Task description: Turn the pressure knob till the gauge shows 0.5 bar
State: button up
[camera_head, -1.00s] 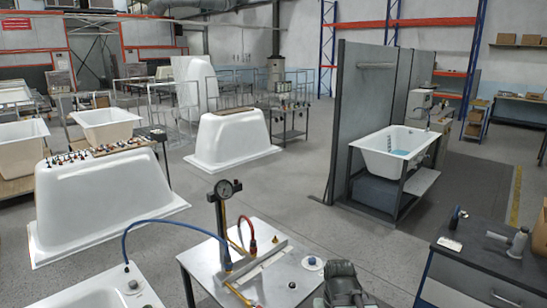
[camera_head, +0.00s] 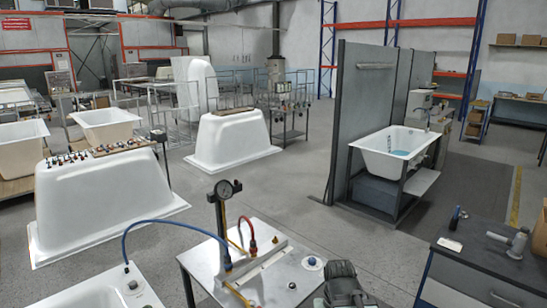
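A blue knob (camera_head: 312,261) on a white round base sits on the tabletop's right side. A smaller round fitting (camera_head: 292,286) is in front of it. I cannot tell for certain which is the pressure knob. A dark grey part, seemingly my gripper (camera_head: 342,284), is at the bottom edge, right of these fittings and apart from the blue knob. Its fingers cannot be made out.
A blue hose (camera_head: 165,223) runs from the post's base to a white tub (camera_head: 105,290) at the lower left. Red and yellow hoses curve beside the post. A dark bench (camera_head: 490,268) with tools stands at the right. Grey floor lies open behind the worktable.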

aim_at(312, 261)
jog(key=k, duration=1.3)
jog(key=u, duration=0.35)
jog(key=i, duration=2.1)
jog(key=z, duration=0.45)
